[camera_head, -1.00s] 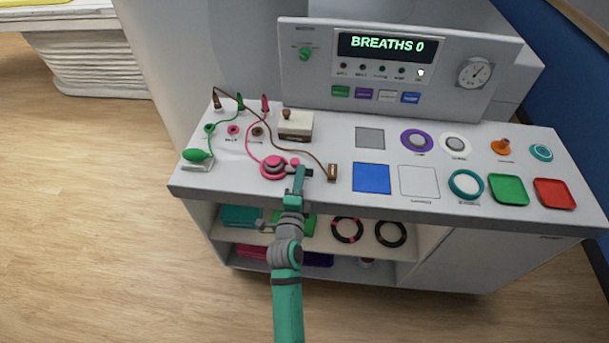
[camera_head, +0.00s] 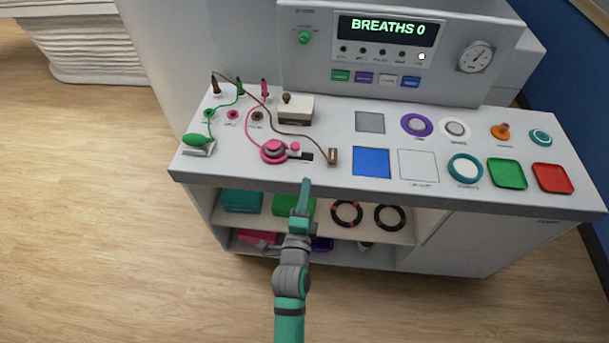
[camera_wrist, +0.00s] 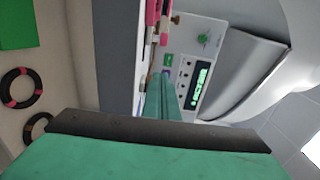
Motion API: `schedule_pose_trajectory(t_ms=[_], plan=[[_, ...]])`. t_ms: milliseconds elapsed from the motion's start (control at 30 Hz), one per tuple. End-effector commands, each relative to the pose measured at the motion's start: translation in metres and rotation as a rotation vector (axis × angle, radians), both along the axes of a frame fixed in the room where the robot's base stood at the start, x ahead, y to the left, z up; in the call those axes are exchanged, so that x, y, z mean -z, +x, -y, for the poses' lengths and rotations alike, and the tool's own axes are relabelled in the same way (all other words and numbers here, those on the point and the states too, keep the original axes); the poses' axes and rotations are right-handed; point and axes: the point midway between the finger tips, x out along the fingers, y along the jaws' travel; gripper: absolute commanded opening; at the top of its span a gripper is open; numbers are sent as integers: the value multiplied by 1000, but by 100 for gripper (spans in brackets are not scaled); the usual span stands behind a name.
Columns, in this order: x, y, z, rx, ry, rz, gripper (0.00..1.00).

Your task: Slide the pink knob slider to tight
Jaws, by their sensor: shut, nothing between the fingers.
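The pink knob (camera_head: 295,147) stands on a small pale plate with a dark slot (camera_head: 307,158), on the console top near its front edge. The knob is at the left part of the slot, right beside a round pink piece (camera_head: 273,151) with a pink cord. The slot's dark part shows to the right of the knob. Label text there is too small to read. My green gripper (camera_head: 306,182) is shut and empty, in front of the console's front edge and apart from the knob. In the wrist view the fingers (camera_wrist: 160,97) point towards the console; pink pieces show beyond them.
A brown plug (camera_head: 333,156) on a cord lies just right of the slot. A green bulb (camera_head: 197,140) is at the left, a blue square (camera_head: 371,163) at the right. Shelves below hold boxes and dark rings (camera_head: 346,213). The screen (camera_head: 388,30) reads BREATHS 0.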

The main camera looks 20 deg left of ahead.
Motion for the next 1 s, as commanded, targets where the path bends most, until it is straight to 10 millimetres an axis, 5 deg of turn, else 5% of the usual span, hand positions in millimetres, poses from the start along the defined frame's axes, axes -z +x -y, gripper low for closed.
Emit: schedule_pose_trajectory(t_ms=[233,1000], plan=[[0,-20,4,0,1,-1,0],[5,-30,7,-1,-27,-3,0]])
